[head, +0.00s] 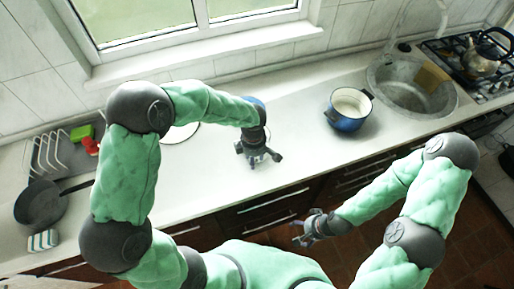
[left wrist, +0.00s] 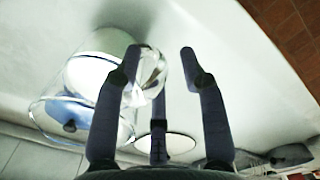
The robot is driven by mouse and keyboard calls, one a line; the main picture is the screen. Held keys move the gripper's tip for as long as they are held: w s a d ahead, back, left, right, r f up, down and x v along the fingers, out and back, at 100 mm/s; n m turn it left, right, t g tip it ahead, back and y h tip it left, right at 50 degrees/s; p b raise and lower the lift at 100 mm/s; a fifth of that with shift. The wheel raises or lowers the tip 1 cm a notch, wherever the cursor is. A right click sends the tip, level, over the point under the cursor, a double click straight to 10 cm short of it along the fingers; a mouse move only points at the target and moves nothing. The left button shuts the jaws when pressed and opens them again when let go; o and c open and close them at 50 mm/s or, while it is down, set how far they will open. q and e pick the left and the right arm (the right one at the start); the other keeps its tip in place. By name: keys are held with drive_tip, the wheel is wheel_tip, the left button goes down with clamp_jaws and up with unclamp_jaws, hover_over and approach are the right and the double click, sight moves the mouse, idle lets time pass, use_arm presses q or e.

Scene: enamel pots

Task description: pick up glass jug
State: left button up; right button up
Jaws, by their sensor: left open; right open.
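A clear glass jug (left wrist: 151,73) shows in the left wrist view, by the left finger of my left gripper (left wrist: 160,62). The fingers are spread, and the jug lies partly between them and partly behind the left finger. I cannot tell whether they touch. In the head view my left gripper (head: 263,160) is over the counter, and I cannot make out the jug there. My right gripper (head: 299,233) is open and empty, in front of the counter edge, away from the jug.
A blue enamel pot (head: 346,123) stands right of my left gripper. A white disc (head: 181,133) lies left. A dark pan (head: 40,205) and sink (head: 410,94) are farther off.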

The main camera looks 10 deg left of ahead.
use_arm(q)
drive_tip(key=shift+f, duration=0.75)
clamp_jaws()
drive_tip(key=shift+w+r, duration=0.1)
drive_tip(key=shift+r, duration=0.05)
drive_tip(key=shift+r, duration=0.1)
